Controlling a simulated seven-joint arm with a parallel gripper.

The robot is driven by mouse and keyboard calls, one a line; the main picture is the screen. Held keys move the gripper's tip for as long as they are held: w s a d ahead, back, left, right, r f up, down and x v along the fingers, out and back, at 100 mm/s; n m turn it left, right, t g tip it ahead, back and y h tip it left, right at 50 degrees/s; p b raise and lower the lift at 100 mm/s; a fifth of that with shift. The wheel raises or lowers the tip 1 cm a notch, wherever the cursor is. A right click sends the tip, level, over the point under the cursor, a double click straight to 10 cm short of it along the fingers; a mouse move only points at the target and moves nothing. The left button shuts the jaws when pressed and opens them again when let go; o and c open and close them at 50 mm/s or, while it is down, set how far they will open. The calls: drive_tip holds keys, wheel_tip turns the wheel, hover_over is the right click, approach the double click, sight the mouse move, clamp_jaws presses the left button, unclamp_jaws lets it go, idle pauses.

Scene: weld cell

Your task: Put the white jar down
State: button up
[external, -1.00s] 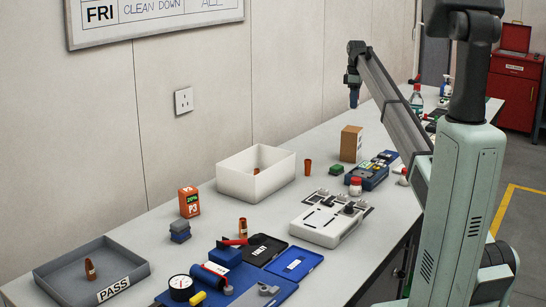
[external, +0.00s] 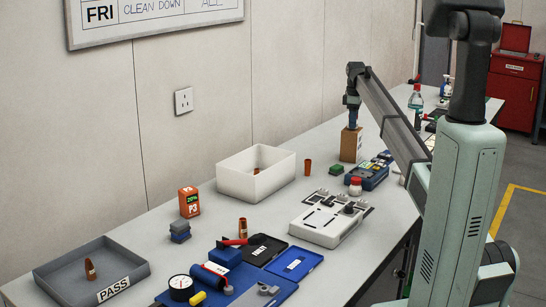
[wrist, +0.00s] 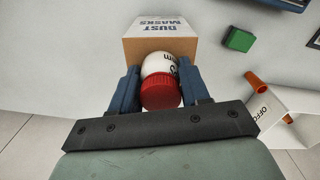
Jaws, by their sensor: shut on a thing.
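My gripper (external: 352,124) is above the table at the brown dust-mask box (external: 350,146), at the far middle of the external view. In the wrist view my gripper (wrist: 160,90) is shut on a white jar (wrist: 160,63) with a red lid (wrist: 160,91), lid toward the camera. The held jar overlaps the dust-mask box (wrist: 158,48) there; I cannot tell whether they touch. The held jar is not discernible in the external view. Another white jar with a red lid (external: 355,186) stands by the blue case (external: 372,176).
Near the box are a green block (external: 337,169), an orange cup (external: 308,167) and a white bin (external: 235,182). A white device (external: 325,228) lies in front. Some table surface is free between the bin and the box, close to the wall.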

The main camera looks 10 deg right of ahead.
drive_tip(key=shift+f, duration=0.1)
drive_tip(key=o, duration=1.1)
wheel_tip(320, 180, up, 12)
drive_tip(key=shift+r, duration=0.15)
